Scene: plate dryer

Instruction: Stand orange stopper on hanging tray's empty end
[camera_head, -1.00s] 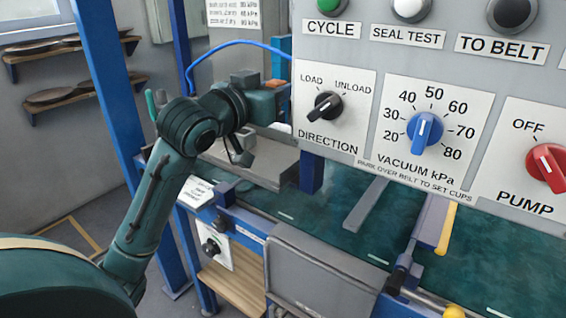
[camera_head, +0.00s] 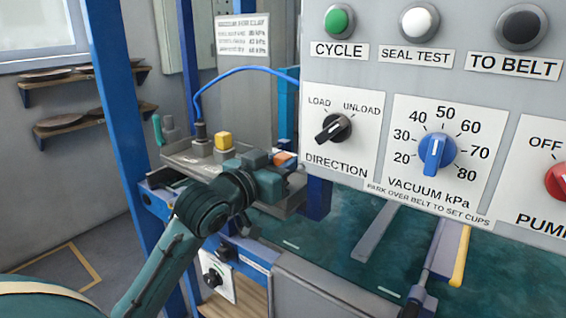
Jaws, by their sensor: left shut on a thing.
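The orange stopper (camera_head: 284,157) is a small orange block at the tip of my left gripper (camera_head: 277,166). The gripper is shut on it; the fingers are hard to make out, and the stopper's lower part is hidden. The grey hanging tray (camera_head: 178,160) stretches from the left to behind my left wrist. Its left and middle part bears several fittings, among them a yellow block (camera_head: 223,140) on a grey base. Its right end (camera_head: 290,205) shows partly below the gripper; my arm hides much of it. The gap between stopper and tray cannot be told. My right gripper is not in view.
A blue hose (camera_head: 235,70) arches from a black fitting on the tray to the control panel (camera_head: 400,50), which stands close to the right of the gripper. A blue post (camera_head: 118,110) rises at left. A green belt (camera_head: 320,235) runs below.

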